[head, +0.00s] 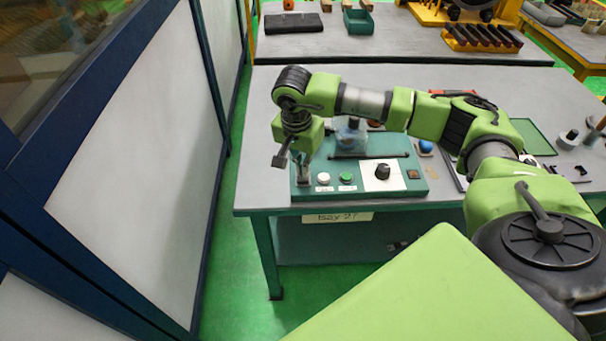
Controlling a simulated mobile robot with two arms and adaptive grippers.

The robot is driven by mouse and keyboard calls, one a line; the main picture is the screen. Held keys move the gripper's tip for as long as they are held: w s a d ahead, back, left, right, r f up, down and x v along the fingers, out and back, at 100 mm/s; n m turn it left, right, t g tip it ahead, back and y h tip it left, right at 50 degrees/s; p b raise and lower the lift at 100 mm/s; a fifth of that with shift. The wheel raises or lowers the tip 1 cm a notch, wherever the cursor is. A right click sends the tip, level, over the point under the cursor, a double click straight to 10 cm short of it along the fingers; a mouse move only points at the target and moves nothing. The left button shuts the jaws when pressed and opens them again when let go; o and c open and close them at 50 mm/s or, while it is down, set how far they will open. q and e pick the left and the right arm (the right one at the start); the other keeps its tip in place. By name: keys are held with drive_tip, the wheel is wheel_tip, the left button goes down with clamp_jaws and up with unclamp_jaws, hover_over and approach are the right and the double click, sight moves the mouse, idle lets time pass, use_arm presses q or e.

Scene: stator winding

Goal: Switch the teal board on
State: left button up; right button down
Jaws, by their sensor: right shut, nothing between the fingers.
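The teal board (347,191) is a sloped control box on the front part of the grey table. Its face has a white button (323,177), a green button (346,177), a black knob (383,171) on a white plate, and a small dark switch (413,174). My right gripper (302,181) points down at the board's left end, left of the white button. It is shut and empty. I cannot tell whether its tips touch the board, and it hides that end. A dark block (281,158) shows beside the gripper; I cannot tell whether it belongs to the board. My left gripper is out of view.
My right arm spans above the board. A second table (330,46) with a green bin (358,21) stands behind. A blue-framed white panel (145,170) is at left.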

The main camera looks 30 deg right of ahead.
sight(303, 179)
drive_tip(key=shift+f+b, duration=0.9)
drive_tip(key=shift+f, duration=0.1)
idle(0.6)
drive_tip(key=shift+r, duration=0.1)
drive_tip(key=shift+r+p, duration=1.9)
drive_tip(key=shift+r, duration=1.55)
